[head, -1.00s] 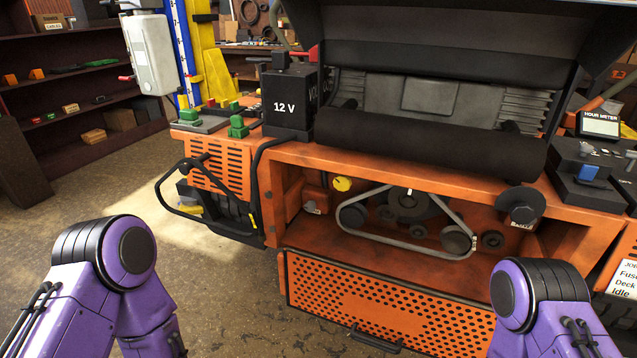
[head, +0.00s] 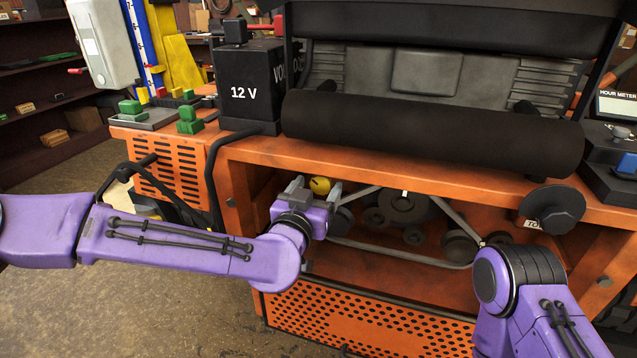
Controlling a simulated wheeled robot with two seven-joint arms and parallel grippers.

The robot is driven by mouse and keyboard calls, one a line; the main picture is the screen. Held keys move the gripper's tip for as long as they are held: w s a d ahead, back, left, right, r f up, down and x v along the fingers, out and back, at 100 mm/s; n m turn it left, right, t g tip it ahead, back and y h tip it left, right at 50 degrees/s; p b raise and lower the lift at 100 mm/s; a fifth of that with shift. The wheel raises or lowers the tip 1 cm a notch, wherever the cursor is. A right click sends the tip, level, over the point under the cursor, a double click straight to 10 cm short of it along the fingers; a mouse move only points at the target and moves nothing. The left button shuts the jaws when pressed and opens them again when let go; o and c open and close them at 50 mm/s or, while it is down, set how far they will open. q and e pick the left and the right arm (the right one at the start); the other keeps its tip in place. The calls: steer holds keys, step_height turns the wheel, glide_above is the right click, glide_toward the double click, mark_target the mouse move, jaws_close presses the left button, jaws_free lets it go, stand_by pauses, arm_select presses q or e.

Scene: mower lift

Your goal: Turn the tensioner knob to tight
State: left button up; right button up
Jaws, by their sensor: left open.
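A round yellow knob (head: 320,185), which I take to be the tensioner knob, sits inside the orange machine's open bay, left of the belt (head: 400,252). My left gripper (head: 315,188) is open in front of it. Its two grey fingers show on either side of the knob in the picture, and I cannot tell whether they touch it. The gripper hides the knob's lower part and mount. My right gripper is out of view; only part of that arm shows at lower right.
A black dial (head: 552,208) with a partly hidden label sticks out at the bay's right. A black roller (head: 430,132) overhangs the bay. A perforated orange panel (head: 360,318) lies below. A 12 V box (head: 248,92) stands at upper left. Pulleys (head: 403,207) fill the bay's middle.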

arm_select(q)
steer(key=shift+x, duration=0.85)
